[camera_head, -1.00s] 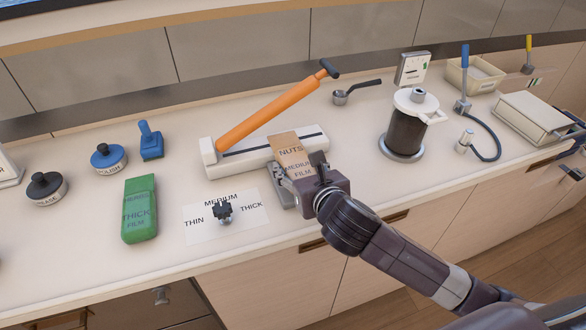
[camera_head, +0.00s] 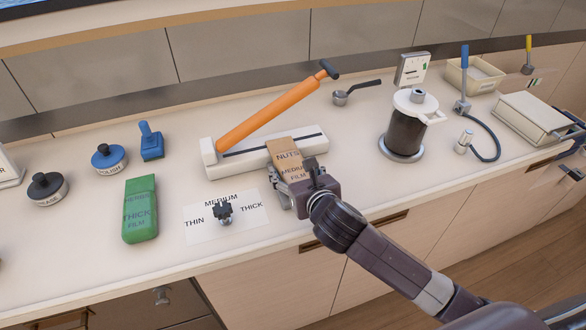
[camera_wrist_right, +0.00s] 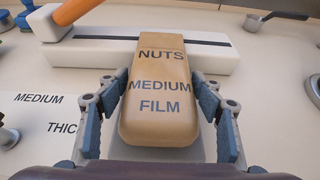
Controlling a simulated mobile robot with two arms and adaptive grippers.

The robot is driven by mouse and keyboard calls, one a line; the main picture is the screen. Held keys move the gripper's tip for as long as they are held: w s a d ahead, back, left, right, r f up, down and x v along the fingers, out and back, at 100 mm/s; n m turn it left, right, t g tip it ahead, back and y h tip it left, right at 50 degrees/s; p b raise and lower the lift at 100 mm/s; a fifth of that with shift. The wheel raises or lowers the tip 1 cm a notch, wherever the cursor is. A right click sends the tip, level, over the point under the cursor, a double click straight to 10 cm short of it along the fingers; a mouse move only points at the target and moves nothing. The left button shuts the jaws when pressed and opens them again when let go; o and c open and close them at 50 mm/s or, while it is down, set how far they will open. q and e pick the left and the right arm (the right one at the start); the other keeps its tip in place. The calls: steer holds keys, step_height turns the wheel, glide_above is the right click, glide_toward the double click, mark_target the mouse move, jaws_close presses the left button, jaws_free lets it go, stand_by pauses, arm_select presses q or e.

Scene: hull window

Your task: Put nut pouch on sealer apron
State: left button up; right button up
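The nut pouch (camera_head: 288,155), a tan block marked NUTS MEDIUM FILM, lies in front of the white sealer (camera_head: 230,158), its far end at the sealer's body. It fills the middle of the right wrist view (camera_wrist_right: 158,95). My right gripper (camera_head: 283,185) is around the pouch's near end. In the wrist view its fingers (camera_wrist_right: 160,120) stand on both sides, spread, with small gaps to the pouch. The apron under the pouch is mostly hidden by the pouch and gripper. My left gripper is not in view.
The sealer's orange lever (camera_head: 270,115) is raised. A white dial card (camera_head: 245,222) with a black knob (camera_head: 223,211) lies left of the gripper. A green pouch (camera_head: 140,210) is farther left. A dark canister (camera_head: 405,135) stands at right; counter between it and the gripper is clear.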

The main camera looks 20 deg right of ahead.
steer(key=shift+o, duration=0.7)
steer(key=shift+r, duration=0.15)
steer(key=v, duration=1.2)
